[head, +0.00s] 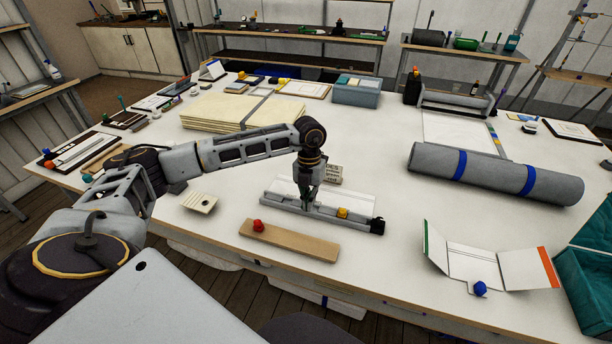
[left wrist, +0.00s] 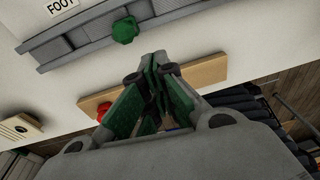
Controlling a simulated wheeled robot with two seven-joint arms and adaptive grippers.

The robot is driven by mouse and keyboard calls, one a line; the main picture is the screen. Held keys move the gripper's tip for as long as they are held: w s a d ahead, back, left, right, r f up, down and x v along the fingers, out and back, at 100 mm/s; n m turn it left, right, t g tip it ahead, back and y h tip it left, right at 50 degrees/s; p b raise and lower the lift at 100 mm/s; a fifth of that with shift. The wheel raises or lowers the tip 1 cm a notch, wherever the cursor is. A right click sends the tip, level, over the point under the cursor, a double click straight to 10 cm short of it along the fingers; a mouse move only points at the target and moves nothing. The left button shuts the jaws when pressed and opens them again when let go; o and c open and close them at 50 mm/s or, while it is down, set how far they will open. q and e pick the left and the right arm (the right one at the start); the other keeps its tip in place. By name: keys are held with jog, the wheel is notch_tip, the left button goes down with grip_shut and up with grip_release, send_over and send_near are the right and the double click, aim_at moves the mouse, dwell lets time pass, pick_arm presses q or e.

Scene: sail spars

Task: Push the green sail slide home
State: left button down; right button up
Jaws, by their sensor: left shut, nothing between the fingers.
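The green sail slide (left wrist: 125,30) sits on the grey rail (left wrist: 80,40) in the left wrist view, close to a label reading FOOT. My left gripper (left wrist: 153,60) is shut and empty, its tips a short way from the slide in that view; I cannot tell if they touch. In the head view my left gripper (head: 308,205) points down over the rail (head: 358,222), and the green slide is hidden there. A yellow slide (head: 342,213) sits on the rail to the right of the gripper. My right gripper is not in view.
A wooden board (head: 295,242) with a red knob (head: 258,225) lies in front of the rail. A grey roll with blue bands (head: 495,174) and a folded white panel (head: 470,262) lie to the right.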

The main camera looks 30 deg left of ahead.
pick_arm(q)
jog(key=w+r+m, duration=0.1)
jog(key=m, duration=0.4)
jog(key=w+a+r+m+t, duration=0.1)
jog(key=r+m, duration=0.1)
jog(key=m, duration=0.4)
jog(key=w+a+r+m, duration=0.1)
jog(key=m, duration=0.4)
jog(key=shift+w+a+r, duration=0.1)
jog(key=shift+w+r, duration=0.2)
jog(key=shift+r, duration=0.05)
jog(key=m, duration=0.5)
jog(key=shift+a+t+y, duration=0.25)
jog(key=shift+t+y, duration=0.05)
jog(key=m, duration=0.5)
jog(key=shift+a, duration=0.25)
jog(key=m, duration=0.5)
jog(key=shift+a, duration=0.1)
jog(key=m, duration=0.4)
jog(key=shift+m, duration=0.4)
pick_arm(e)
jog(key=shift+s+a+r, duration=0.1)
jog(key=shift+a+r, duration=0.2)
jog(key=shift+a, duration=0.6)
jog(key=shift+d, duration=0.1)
